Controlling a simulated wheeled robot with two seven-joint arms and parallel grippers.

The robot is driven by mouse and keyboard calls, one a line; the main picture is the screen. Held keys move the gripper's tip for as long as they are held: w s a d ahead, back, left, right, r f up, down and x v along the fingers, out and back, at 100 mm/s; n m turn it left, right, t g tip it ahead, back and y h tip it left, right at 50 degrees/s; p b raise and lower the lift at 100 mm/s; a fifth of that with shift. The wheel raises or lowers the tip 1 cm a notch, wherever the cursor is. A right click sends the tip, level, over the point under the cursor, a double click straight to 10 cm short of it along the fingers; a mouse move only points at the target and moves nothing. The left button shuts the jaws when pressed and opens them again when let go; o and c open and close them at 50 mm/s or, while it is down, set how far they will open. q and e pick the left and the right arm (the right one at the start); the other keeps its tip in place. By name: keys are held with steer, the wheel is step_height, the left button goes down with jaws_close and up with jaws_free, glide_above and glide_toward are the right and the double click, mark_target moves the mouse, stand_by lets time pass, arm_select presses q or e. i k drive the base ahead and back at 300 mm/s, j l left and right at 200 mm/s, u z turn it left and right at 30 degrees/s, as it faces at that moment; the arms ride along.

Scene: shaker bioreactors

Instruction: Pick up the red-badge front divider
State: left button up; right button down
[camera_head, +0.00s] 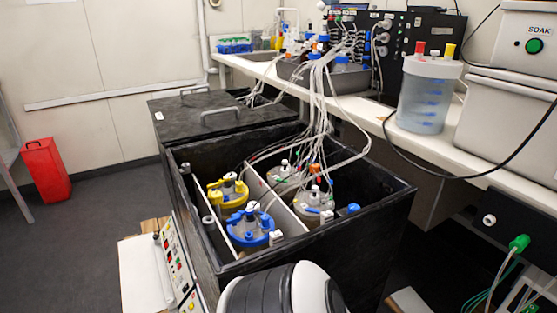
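A black open-topped shaker box (345,255) stands in the middle of the head view. Pale upright dividers split its inside; one long divider (270,190) runs between the left and right vessels, and another pale strip (213,232) stands along the left side. I cannot make out a red badge on either, so I cannot tell which is the red-badge front divider. A yellow-topped vessel (228,190), a blue-topped vessel (248,229) and clear-topped vessels (313,207) sit in the compartments. Neither of my grippers is in view.
Pale tubes (318,110) run from the vessels up to the bench (430,148). A closed black lid section (215,115) lies behind the box. A control panel (175,255) is at its front left. My rounded black-and-white link covers the bottom middle. A red bin (46,170) stands far left.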

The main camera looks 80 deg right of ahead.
mark_target(226, 252)
steer(key=z, duration=0.45)
steer(key=i+z, duration=0.1)
steer(key=z, duration=1.25)
steer(key=i+j+z, duration=0.1)
steer(key=z, duration=0.35)
